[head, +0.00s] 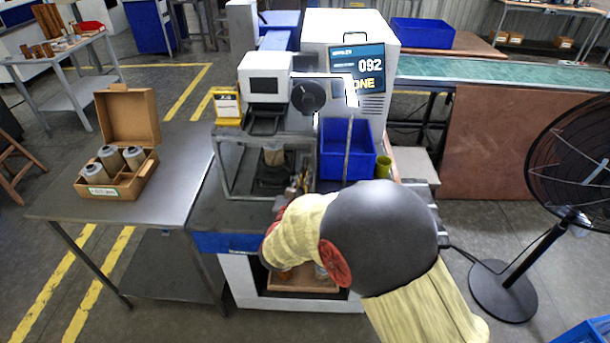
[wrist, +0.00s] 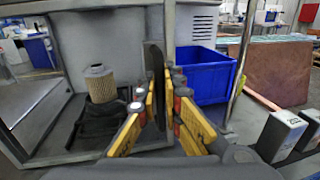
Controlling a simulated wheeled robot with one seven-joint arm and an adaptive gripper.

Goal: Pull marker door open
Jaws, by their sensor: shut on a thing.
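The marker (head: 265,75) is a light grey machine on a bench, with a grey-framed enclosure below its head. The marker door appears as a grey frame (head: 221,165) on the front of that enclosure; how far it stands open I cannot tell. A tan filter cartridge (head: 273,156) stands inside on a dark holder; it also shows in the wrist view (wrist: 100,84). My gripper (wrist: 163,90) is at the right side of the opening, shut on a dark upright piece (wrist: 152,62), apparently the door handle. Its grip is partly hidden by the fingers. In the head view my arm covers the lower right.
A blue bin (head: 347,165) stands right of the enclosure, with a thin upright post before it. A side table (head: 150,190) at left bears an open cardboard box (head: 125,190) with several cartridges. A black fan (head: 575,160) stands at far right.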

